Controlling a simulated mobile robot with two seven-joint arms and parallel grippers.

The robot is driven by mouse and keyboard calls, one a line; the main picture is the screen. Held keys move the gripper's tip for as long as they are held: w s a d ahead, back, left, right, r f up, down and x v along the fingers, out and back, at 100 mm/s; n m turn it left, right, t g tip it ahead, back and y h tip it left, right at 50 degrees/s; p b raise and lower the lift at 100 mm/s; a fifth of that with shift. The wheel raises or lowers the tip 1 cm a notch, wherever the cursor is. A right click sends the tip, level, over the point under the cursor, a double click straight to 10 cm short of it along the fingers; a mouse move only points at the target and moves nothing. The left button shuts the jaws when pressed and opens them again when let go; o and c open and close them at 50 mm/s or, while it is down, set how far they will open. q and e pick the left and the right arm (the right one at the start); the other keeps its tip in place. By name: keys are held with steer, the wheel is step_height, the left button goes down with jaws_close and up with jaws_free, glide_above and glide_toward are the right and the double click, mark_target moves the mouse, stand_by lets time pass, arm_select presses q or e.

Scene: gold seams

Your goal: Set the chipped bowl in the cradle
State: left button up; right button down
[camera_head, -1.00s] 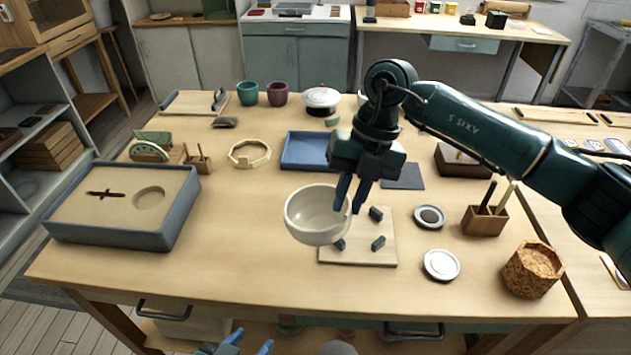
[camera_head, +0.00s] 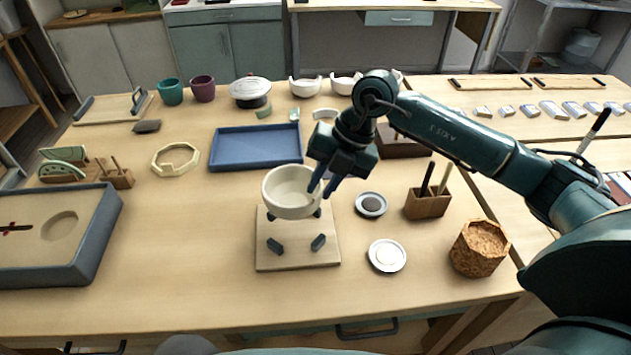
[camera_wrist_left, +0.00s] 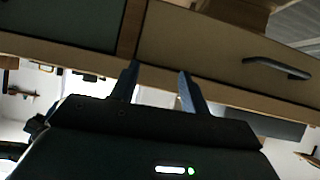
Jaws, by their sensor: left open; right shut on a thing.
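The cream bowl (camera_head: 288,200) is upright in my right gripper (camera_head: 325,187), whose fingers are shut on its right rim. The bowl is over the back half of the cradle (camera_head: 297,258), a pale square board with dark pegs. The two front pegs are bare; the back pegs are partly hidden by the bowl. Whether the bowl touches them I cannot tell. No chip in the rim is clear from here. My left gripper (camera_wrist_left: 158,84) is open and empty in the left wrist view, near a drawer front; the head view does not show it.
A blue tray (camera_head: 255,148) lies behind the cradle. Two small round dishes, the nearer white (camera_head: 387,256), a wooden pen holder (camera_head: 428,204) and a cork block (camera_head: 480,248) stand to the right. A grey-edged box (camera_head: 95,240) is at left. Table between box and cradle is clear.

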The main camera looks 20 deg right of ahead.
arm_select(q)
steer(key=f+b, duration=0.1)
steer(key=b, duration=0.2)
steer(key=shift+w+d+f+h, duration=0.1)
steer(key=shift+d+f+h, duration=0.15)
steer(key=shift+f+h, duration=0.1)
arm_select(e)
step_height(320, 180, down, 4)
steer(key=shift+f, duration=0.1)
arm_select(q)
steer(key=shift+r+n, duration=0.1)
steer(key=shift+n, duration=0.2)
steer(key=shift+f, duration=0.25)
arm_select(e)
steer(key=shift+f, duration=0.3)
stand_by(0.4)
steer(key=shift+f, duration=0.2)
stand_by(1.2)
arm_select(q)
steer(key=shift+f+b, duration=0.9)
steer(key=shift+b, duration=0.2)
arm_select(e)
steer(key=shift+f, duration=1.5)
stand_by(0.5)
steer(key=c, duration=1.3)
jaws_free()
